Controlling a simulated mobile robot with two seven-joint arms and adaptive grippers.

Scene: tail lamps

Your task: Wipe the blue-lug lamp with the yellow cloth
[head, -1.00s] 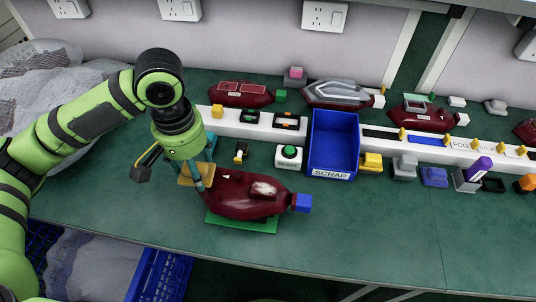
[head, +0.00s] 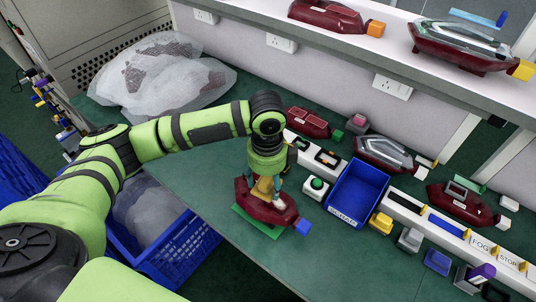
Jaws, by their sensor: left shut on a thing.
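The blue-lug lamp (head: 279,209) is a dark red lamp lying on a green mat (head: 247,223) near the front edge of the bench. Its blue lug (head: 303,227) points to the lower right. My left gripper (head: 264,183) points down over the lamp and is shut on the yellow cloth (head: 263,189). The cloth is at the lamp's upper face, between its far-left end and its middle. Whether the cloth presses on the lamp I cannot tell. The gripper and cloth hide part of the lamp's top. My right gripper is not in view.
A blue SCRAP bin (head: 357,193) and a green button box (head: 316,188) stand right of the lamp. Other red lamps (head: 308,122) sit behind, and some on the upper shelf (head: 397,26). Blue crates (head: 186,252) stand below the bench's front edge. Wrapped bags (head: 160,75) lie at the back left.

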